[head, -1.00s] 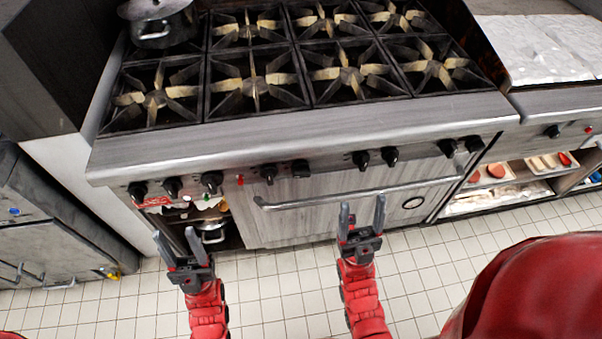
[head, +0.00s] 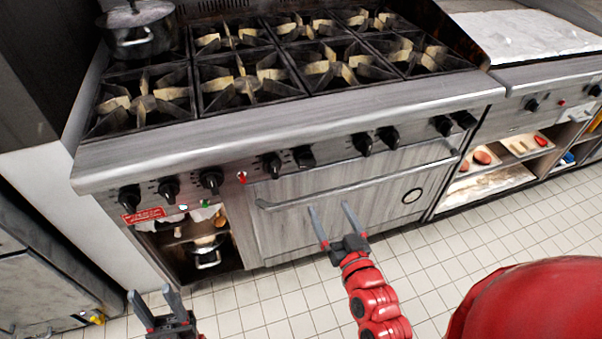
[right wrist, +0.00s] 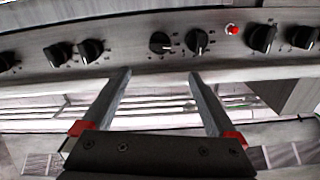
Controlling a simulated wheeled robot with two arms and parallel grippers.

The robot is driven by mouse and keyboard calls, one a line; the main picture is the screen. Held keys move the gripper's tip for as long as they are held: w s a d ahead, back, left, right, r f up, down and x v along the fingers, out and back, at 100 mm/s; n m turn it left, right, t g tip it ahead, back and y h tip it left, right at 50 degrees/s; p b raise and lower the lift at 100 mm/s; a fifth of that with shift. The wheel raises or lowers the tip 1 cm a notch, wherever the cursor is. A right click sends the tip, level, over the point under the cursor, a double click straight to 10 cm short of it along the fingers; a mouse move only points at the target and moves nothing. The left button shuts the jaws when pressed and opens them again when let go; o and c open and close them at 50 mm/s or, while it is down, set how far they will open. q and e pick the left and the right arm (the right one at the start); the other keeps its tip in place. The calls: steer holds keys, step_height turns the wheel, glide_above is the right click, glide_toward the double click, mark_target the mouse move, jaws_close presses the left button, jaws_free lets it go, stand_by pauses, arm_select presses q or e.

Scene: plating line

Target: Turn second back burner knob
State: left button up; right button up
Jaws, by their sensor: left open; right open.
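I cannot tell from labels which is the second back burner knob. My right gripper (head: 330,208) is open and empty, below the panel in front of the oven door. In the right wrist view its fingers (right wrist: 159,75) point toward a pair of knobs (right wrist: 197,42), apart from them. My left gripper (head: 153,296) is open and empty, low at the left, well below the knobs.
The oven handle (head: 350,187) sticks out below the panel, behind my right fingers. A red button (head: 241,177) sits among the knobs. A pot (head: 137,35) stands on the back left of the stove top. An open shelf (head: 205,245) is below left. The tiled floor in front is clear.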

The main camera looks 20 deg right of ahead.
steer(key=b, duration=0.2)
glide_toward(309, 166)
steer(key=w, duration=1.1)
steer(key=shift+w+a, duration=0.15)
steer(key=shift+a, duration=0.15)
steer(key=c, duration=1.3)
